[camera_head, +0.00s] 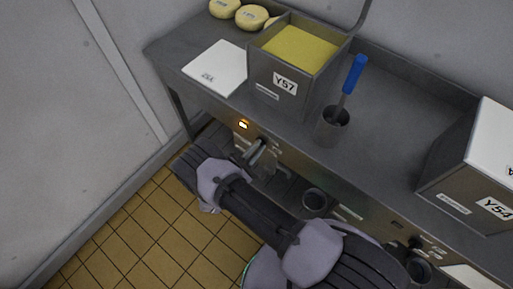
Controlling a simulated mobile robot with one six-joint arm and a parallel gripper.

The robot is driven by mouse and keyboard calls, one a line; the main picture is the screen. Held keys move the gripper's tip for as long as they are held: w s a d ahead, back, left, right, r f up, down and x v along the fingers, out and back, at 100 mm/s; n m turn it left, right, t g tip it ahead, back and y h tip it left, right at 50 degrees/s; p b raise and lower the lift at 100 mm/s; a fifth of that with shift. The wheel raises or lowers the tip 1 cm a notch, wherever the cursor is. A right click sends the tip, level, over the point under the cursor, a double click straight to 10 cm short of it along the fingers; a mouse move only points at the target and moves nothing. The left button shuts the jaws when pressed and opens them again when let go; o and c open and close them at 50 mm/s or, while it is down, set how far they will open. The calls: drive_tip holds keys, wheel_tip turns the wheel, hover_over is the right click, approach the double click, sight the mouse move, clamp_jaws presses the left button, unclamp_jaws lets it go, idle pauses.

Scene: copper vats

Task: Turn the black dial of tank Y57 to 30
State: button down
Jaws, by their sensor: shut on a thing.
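Tank Y57 (290,92) is an open square grey metal vat holding a yellow mass. It stands on the grey bench, with its label on the front face. My gripper (260,150) is at the bench's front panel below this tank, just right of a lit amber lamp (242,124). It is shut on the black dial there. The dial is hidden by the jaws, so its setting and scale cannot be read. My arm reaches up to the panel from the lower right.
A white board (216,67) and yellow cheese rounds (252,17) lie left of and behind the tank. A blue-handled tool (354,75) stands in a metal cup (332,128). Tank Y54 (462,190) is at the right. The tiled floor (130,235) is clear at the lower left, beside a wall.

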drive_tip(key=shift+f+m, duration=0.15)
drive_tip(key=shift+m, duration=0.35)
drive_tip(key=shift+s, duration=0.1)
drive_tip(key=c, duration=1.4)
unclamp_jaws()
drive_tip(key=shift+c, duration=0.2)
drive_tip(key=p+v, duration=0.1)
drive_tip(key=v, duration=1.6)
drive_tip(key=shift+p, duration=0.3)
drive_tip(key=shift+s+a, duration=0.1)
drive_tip(key=shift+s, duration=0.05)
